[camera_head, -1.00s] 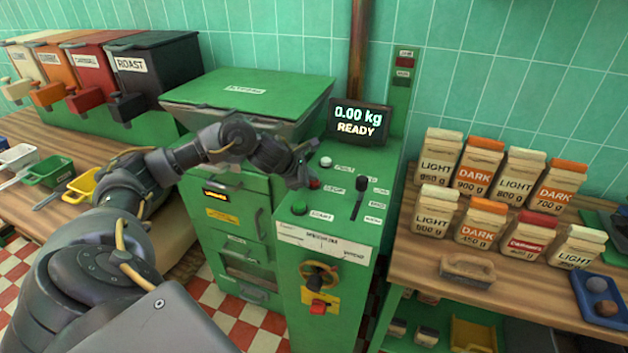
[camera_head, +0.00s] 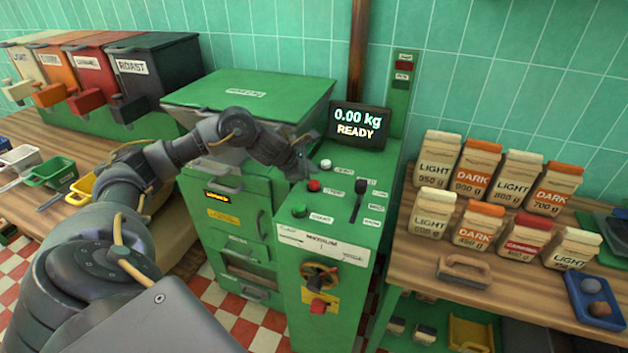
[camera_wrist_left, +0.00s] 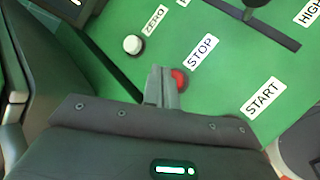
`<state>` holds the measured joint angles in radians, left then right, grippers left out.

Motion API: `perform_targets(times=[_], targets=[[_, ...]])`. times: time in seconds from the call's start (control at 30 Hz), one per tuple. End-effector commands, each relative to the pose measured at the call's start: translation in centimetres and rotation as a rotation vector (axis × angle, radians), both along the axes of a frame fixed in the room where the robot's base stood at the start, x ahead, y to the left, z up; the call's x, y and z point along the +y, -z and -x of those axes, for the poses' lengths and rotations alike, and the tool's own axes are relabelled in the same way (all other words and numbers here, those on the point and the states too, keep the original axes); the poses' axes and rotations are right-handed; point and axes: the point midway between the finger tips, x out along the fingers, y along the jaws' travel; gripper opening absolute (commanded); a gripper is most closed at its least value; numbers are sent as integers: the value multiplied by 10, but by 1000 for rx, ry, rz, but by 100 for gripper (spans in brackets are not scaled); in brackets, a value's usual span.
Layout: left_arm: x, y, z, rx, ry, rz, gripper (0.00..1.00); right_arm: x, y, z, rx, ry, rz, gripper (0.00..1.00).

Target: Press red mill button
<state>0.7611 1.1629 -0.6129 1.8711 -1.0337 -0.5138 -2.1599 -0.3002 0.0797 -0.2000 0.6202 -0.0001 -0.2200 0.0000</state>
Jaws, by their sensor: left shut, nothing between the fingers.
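The red STOP button (camera_head: 314,186) is on the sloped top of the green mill panel (camera_head: 345,215), between a white button (camera_head: 325,164) and the green START button (camera_head: 299,210). My left gripper (camera_head: 304,166) is shut and empty, just up and left of the red button in the head view. In the left wrist view the shut fingertips (camera_wrist_left: 163,86) are beside the red button (camera_wrist_left: 180,80) and cover part of it. Whether they touch it cannot be told. My right gripper is not in view.
A black lever (camera_head: 359,198) stands on the panel right of the buttons. The display (camera_head: 358,125) behind reads 0.00 kg READY. A green hopper (camera_head: 250,100) is at the left, and coffee bags (camera_head: 482,222) stand on the wooden shelf at the right.

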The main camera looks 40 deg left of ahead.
Motion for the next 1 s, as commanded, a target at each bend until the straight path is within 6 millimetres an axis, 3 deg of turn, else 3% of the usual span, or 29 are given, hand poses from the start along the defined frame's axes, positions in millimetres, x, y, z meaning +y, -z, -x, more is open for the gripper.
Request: perform_targets(times=[0.03,0.3,1.0], targets=[[0,-10,0,-1,0,0,0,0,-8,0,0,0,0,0],[0,-33,0,0,1,-1,0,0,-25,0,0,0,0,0],[0,-33,0,0,0,0,0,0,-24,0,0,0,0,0]])
